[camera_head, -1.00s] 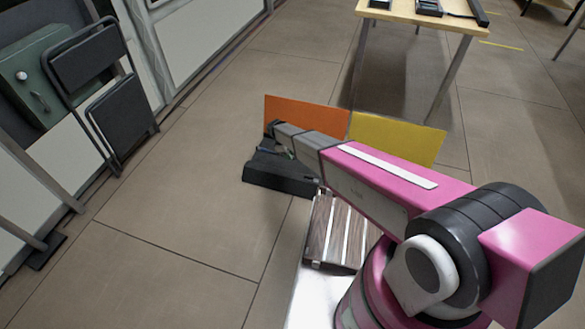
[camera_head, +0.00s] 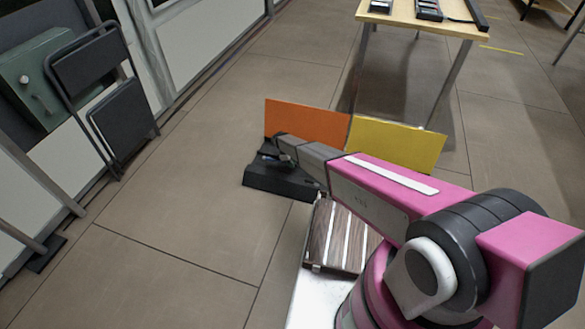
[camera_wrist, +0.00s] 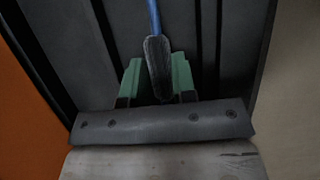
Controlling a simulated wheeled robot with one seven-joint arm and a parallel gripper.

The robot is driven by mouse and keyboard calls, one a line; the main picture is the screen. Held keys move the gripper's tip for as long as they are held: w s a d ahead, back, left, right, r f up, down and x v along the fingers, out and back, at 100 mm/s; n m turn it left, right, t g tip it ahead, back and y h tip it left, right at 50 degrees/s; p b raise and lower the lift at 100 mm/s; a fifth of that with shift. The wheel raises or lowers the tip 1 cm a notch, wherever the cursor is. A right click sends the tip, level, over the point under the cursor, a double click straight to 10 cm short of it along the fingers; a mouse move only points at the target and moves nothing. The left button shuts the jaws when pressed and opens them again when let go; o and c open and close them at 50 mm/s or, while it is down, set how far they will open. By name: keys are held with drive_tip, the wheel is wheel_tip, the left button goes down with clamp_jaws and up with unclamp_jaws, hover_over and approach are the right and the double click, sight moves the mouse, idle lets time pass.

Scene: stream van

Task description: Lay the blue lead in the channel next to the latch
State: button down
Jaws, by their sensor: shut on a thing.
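The black channelled box (camera_head: 270,181) sits low in front of the orange panel in the head view. In the wrist view the dark box (camera_wrist: 100,88) fills the middle, with raised ridges running lengthwise. My gripper (camera_wrist: 157,77) has green fingers, shut on the dark plug end of the blue lead (camera_wrist: 153,17). The lead runs from the plug toward the top of the wrist view, along the ridges. I cannot tell whether it touches the channel floor. In the head view my gripper (camera_head: 284,158) is over the box, small and partly hidden. I cannot make out the latch.
An orange panel (camera_head: 300,121) and a yellow panel (camera_head: 400,142) stand behind the box and arm. A slatted wooden surface (camera_head: 338,235) lies nearer me. A wooden table (camera_head: 430,20) is at the back, a folding chair (camera_head: 118,115) at left. Floor left of the box is clear.

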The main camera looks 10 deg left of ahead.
sight(293, 170)
drive_tip(key=shift+w+f, duration=0.5)
drive_tip(key=shift+d+f, duration=0.1)
drive_tip(key=shift+f, duration=1.65)
drive_tip(key=shift+f, duration=0.15)
drive_tip(key=c, duration=0.9)
unclamp_jaws()
